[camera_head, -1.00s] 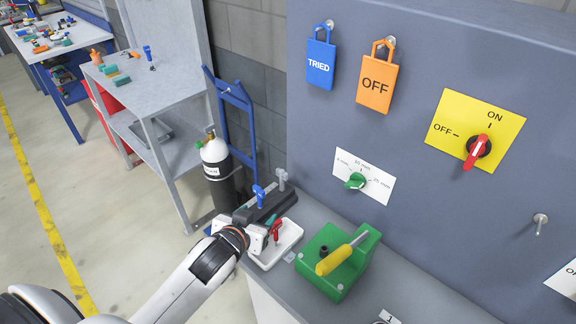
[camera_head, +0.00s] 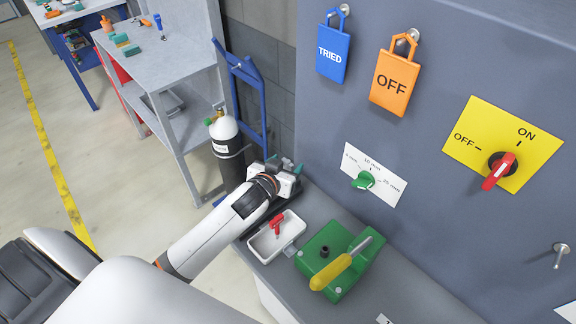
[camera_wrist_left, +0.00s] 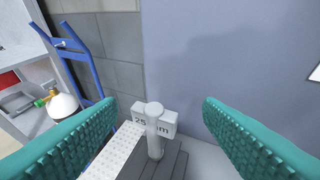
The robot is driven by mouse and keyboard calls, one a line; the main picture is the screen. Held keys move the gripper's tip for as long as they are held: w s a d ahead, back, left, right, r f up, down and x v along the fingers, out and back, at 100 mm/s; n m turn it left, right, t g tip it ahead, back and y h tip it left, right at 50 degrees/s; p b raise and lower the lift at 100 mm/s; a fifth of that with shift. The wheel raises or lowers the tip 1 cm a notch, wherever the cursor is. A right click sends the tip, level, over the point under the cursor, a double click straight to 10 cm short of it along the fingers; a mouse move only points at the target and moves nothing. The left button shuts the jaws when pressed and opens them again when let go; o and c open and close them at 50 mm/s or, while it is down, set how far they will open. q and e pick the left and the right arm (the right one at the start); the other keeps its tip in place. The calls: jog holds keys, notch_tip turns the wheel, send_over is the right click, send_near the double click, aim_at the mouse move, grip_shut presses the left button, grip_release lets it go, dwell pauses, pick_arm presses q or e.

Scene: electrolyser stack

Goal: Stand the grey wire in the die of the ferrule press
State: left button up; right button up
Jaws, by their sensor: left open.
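The grey wire (camera_wrist_left: 154,128) stands upright in the left wrist view, in front of a small white label reading 25 and mm. My left gripper (camera_head: 286,166) is open, with its teal fingers apart on either side of the wire in the wrist view. In the head view my gripper covers most of the dark rack (camera_head: 262,218), and I cannot make out the wire clearly there. The green ferrule press (camera_head: 318,276) stands on the bench, with a dark round die (camera_head: 324,251) on top and a yellow lever (camera_head: 332,273) beside it. My right gripper is not in view.
A white tray (camera_head: 259,252) holding a red piece (camera_head: 276,223) lies between the rack and press. The grey cabinet wall (camera_head: 420,170) rises behind the bench. A gas cylinder (camera_head: 229,160) and blue trolley (camera_head: 250,85) stand beyond the rack.

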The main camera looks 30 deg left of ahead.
aim_at(287, 162)
pick_arm(q)
jog(key=shift+w+a, duration=0.1)
jog(key=shift+w, duration=0.2)
jog(key=shift+w+a+f+p, duration=0.15)
jog(key=shift+w+p, duration=0.15)
jog(key=shift+p, duration=0.2)
jog(key=shift+p+x, duration=0.55)
jog(key=shift+x, duration=1.35)
jog(key=shift+s+f, duration=0.1)
jog(key=shift+f, duration=0.05)
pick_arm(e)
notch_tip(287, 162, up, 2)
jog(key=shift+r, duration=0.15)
pick_arm(q)
jog(key=shift+s, duration=0.1)
jog(key=shift+c, duration=1.1)
jog(key=c, duration=1.1)
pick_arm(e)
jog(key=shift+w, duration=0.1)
pick_arm(q)
jog(key=shift+o, duration=0.2)
